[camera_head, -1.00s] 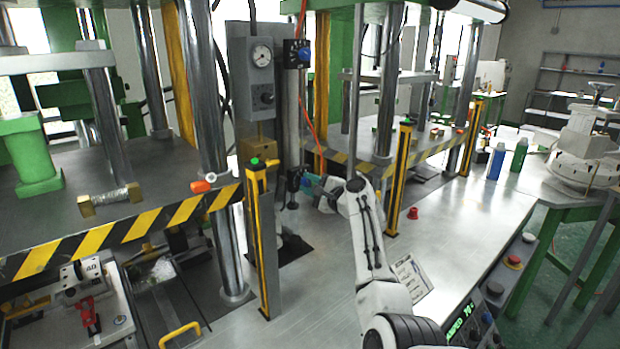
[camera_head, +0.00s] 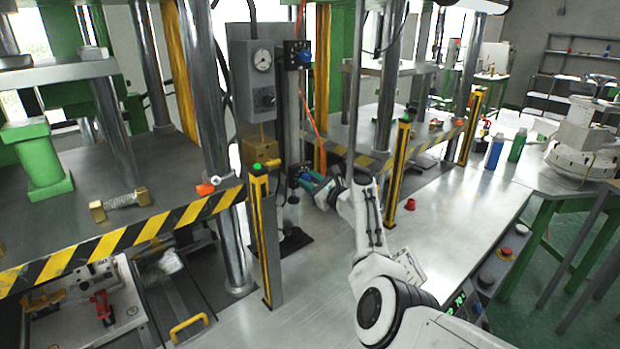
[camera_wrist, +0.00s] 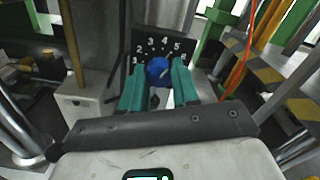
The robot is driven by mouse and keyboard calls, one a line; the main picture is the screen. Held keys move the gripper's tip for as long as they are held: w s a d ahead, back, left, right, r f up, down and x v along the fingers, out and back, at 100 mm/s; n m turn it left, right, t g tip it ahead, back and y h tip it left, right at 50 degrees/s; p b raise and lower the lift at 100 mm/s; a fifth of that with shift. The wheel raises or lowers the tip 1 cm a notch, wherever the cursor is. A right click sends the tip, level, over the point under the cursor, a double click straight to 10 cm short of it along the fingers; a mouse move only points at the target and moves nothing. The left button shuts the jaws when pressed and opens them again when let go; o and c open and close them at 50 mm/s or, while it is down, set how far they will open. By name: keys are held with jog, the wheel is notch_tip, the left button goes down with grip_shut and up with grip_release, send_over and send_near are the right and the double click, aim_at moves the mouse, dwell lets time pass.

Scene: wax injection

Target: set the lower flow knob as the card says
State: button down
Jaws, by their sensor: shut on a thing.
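The lower flow knob (camera_wrist: 159,70) is blue and sits in front of a black dial plate (camera_wrist: 150,47) with white numbers in an arc. My gripper (camera_wrist: 160,75) has teal fingers, one on each side of the knob, and is shut on it. The knob's pointer is not clear. In the head view my gripper (camera_head: 313,183) is at the lower dial plate (camera_head: 297,174) on the column, and the knob is hidden there. The upper flow knob (camera_head: 306,56) is blue, on its own black plate above. A card (camera_head: 410,267) lies on the bench, partly covered by my arm; its text is unreadable.
A grey box with a gauge (camera_head: 262,57) hangs left of the column. Yellow-black posts (camera_head: 262,235) and (camera_head: 398,172) stand either side of my forearm. A red piece (camera_head: 410,204) and bottles (camera_head: 495,152) stand on the bench to the right. The bench front is mostly clear.

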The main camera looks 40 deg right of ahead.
jog(key=shift+s+f+m, duration=0.1)
jog(key=shift+f+m, duration=0.2)
jog(key=shift+m, duration=0.1)
jog(key=c, duration=1.2)
grip_release()
jog(key=o, duration=0.4)
jog(key=shift+r, duration=0.2)
jog(key=shift+s+d+p, duration=0.2)
jog(key=shift+s+p, duration=0.1)
jog(key=shift+s, duration=5.05)
